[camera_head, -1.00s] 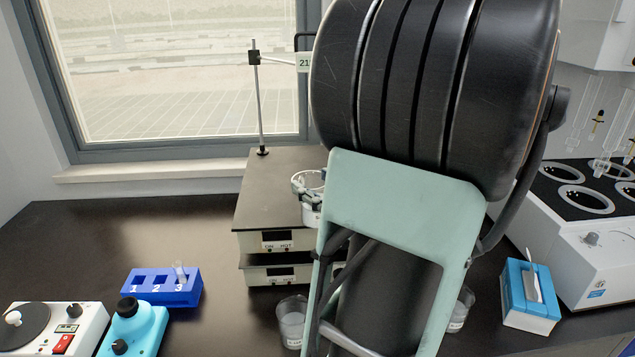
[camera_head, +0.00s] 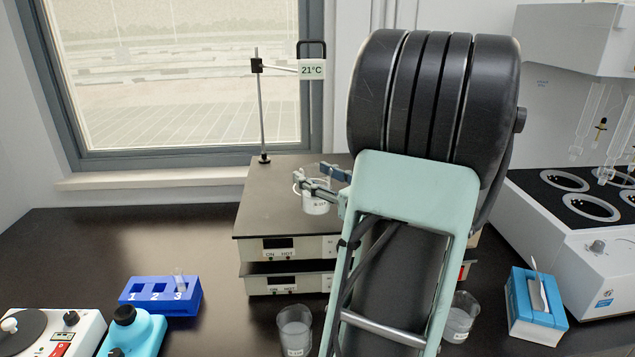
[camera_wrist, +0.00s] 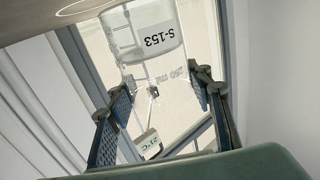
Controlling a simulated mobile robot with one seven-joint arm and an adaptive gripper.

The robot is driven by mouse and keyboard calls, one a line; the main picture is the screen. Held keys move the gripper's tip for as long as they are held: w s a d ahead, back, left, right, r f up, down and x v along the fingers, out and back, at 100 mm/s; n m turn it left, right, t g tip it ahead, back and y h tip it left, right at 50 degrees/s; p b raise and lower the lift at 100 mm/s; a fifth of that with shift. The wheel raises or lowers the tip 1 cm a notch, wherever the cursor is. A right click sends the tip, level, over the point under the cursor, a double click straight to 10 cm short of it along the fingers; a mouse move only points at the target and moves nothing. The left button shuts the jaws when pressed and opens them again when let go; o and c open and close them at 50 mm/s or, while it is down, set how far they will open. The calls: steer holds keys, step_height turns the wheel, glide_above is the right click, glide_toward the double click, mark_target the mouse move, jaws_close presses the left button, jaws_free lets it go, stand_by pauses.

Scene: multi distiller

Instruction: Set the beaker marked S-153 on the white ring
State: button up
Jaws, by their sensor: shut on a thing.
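The beaker marked S-153 (camera_wrist: 150,45) is clear glass with a white label, which reads upside down in the wrist view. In the head view the beaker (camera_head: 316,206) appears upright over the black-topped hotplate (camera_head: 265,205). My gripper (camera_head: 318,183) is shut on the beaker near its upper part. In the wrist view the fingers of my gripper (camera_wrist: 165,84) stand on either side of the glass. I cannot tell whether the beaker's base touches the hotplate top. I cannot make out the white ring clearly; my arm hides the right part of the hotplate.
Other beakers stand in front at left (camera_head: 295,330) and right (camera_head: 459,318) of my arm. A stand rod (camera_head: 260,110) with a 21°C display (camera_head: 312,70) rises behind. A blue numbered rack (camera_head: 160,296), a blue tissue box (camera_head: 536,308) and a white water bath (camera_head: 590,255) flank the area.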

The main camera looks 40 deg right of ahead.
steer(key=shift+w+d+f, duration=0.15)
steer(key=shift+w+d, duration=0.7)
steer(key=shift+w, duration=0.15)
steer(key=w+d+p, duration=0.1)
steer(key=w+d, duration=0.7)
steer(key=w, duration=0.1)
steer(key=shift+w, duration=0.25)
steer(key=shift+f, duration=0.1)
steer(key=shift+f, duration=0.55)
